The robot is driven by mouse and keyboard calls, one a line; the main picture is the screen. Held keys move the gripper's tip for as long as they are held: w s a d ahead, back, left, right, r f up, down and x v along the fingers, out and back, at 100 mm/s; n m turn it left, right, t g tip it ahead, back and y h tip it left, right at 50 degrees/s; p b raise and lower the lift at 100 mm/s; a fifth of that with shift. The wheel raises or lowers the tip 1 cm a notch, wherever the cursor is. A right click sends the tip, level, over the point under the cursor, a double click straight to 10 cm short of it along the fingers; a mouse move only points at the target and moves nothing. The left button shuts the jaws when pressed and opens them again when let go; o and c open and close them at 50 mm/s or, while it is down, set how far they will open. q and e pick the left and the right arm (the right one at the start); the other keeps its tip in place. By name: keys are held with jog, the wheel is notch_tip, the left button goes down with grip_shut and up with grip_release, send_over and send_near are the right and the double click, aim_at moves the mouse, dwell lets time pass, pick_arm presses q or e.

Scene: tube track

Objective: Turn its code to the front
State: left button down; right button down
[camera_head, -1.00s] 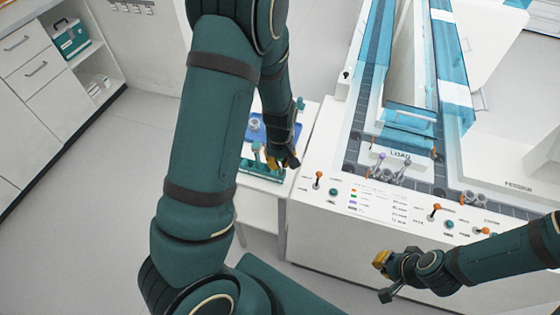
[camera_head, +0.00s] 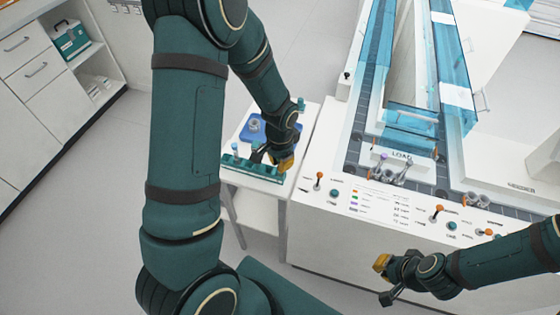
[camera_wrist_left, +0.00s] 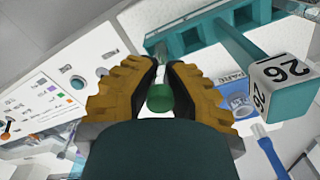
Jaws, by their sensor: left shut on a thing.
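My left gripper (camera_wrist_left: 160,85) is shut on a tube, whose green end (camera_wrist_left: 160,97) shows between the yellow-padded fingers in the left wrist view. The rest of the tube is hidden by the fingers, and I see no code on it. In the head view, my left gripper (camera_head: 282,160) is over the right end of a teal rack (camera_head: 240,172) on a small white side table. The rack's row of holes (camera_wrist_left: 205,35) also shows in the left wrist view. My right gripper (camera_head: 381,280) is open and empty, in front of the white console.
A teal post with a white block marked 26 (camera_wrist_left: 283,85) stands close to the left gripper. A blue tray (camera_head: 250,133) lies behind the rack. The white console (camera_head: 350,240) with orange-knobbed levers and a blue clear track (camera_head: 372,70) stands at right.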

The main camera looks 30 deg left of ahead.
pick_arm(q)
jog(key=shift+f, duration=0.15)
jog(key=c, duration=1)
grip_release()
jog(key=shift+c, duration=0.2)
notch_tip(320, 180, up, 12)
jog(key=shift+r, duration=0.1)
